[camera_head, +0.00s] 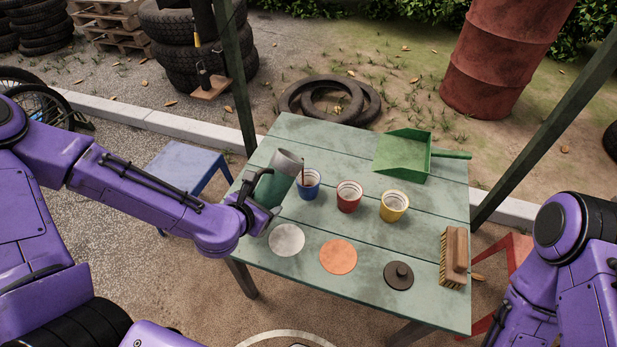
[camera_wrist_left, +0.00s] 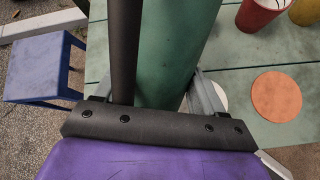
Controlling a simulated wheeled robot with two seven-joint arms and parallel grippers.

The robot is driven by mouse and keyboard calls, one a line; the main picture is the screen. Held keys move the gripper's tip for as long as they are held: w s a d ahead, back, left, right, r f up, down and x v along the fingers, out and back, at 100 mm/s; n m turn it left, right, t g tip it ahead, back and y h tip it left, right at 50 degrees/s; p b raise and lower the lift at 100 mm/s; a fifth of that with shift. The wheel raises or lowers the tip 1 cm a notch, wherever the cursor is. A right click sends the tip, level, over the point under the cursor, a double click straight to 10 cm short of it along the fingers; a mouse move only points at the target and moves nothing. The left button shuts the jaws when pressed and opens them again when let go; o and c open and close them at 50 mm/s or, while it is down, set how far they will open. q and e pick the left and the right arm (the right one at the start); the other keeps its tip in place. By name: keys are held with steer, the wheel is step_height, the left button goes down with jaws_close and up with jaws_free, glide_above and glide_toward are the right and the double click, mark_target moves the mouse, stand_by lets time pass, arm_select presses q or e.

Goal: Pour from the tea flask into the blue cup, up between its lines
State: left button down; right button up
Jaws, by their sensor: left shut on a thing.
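The green tea flask (camera_head: 273,187) with a grey collar is tilted to the right, its mouth above the blue cup (camera_head: 309,192). A thin brown stream (camera_head: 303,172) falls from the mouth toward the blue cup's inside. The cup stands upright on the table; its tea level and lines are too small to tell. My left gripper (camera_head: 262,212) is shut on the flask, left of the blue cup. The flask (camera_wrist_left: 178,50) fills the middle of the left wrist view between the fingers. My right gripper is out of view; only my right arm shows.
A red cup (camera_head: 348,197) and a yellow cup (camera_head: 394,206) stand right of the blue cup on the green table (camera_head: 320,133). A white disc (camera_head: 287,240), an orange disc (camera_head: 338,257), a dark lid (camera_head: 398,276), a brush (camera_head: 454,258) and a green dustpan (camera_head: 402,155) lie around.

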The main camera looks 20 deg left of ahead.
arm_select(q)
steer(key=shift+s+f+g+y+b, duration=0.1)
steer(key=shift+g+y+b, duration=0.2)
steer(key=shift+g+b, duration=0.35)
stand_by(0.9)
steer(key=shift+s+a+f+m+g+y+p, duration=0.15)
steer(key=shift+f+m+g+y+p, duration=0.2)
steer(key=shift+g+p, duration=0.7)
stand_by(1.2)
